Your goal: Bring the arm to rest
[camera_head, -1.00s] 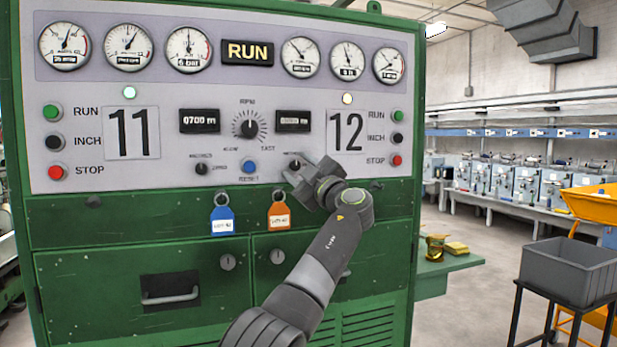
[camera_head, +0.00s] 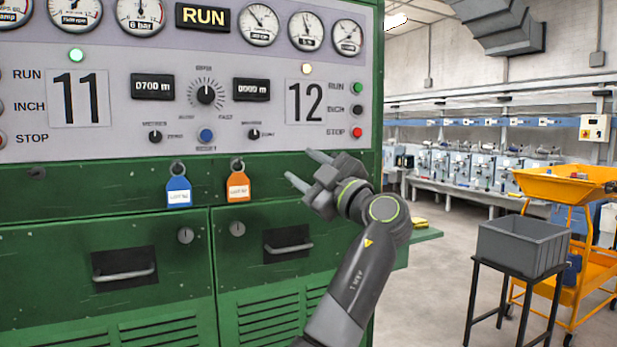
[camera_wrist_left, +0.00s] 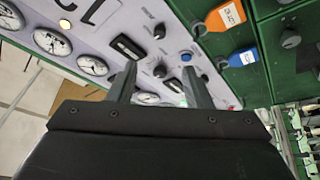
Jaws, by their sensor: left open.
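My left gripper (camera_head: 306,167) is open and empty in front of the green cabinet, below the number 12 plate (camera_head: 305,102). Its fingers point left and slightly up, and it appears clear of the panel. In the left wrist view the two fingers of the gripper (camera_wrist_left: 158,82) stand apart with nothing between them, and the panel's knobs and dials show beyond. The right counter (camera_head: 251,89) reads 0000 m and the left counter (camera_head: 153,86) reads 0700 m. The right zero knob (camera_head: 254,134) is up and left of the gripper. My right gripper is not in view.
A blue tag (camera_head: 179,192) and an orange tag (camera_head: 238,187) hang from the cabinet left of my gripper. A green side shelf (camera_head: 425,236) juts out at right. A grey bin (camera_head: 523,246) stands on a black stand beside a yellow cart (camera_head: 567,186). Open floor lies between.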

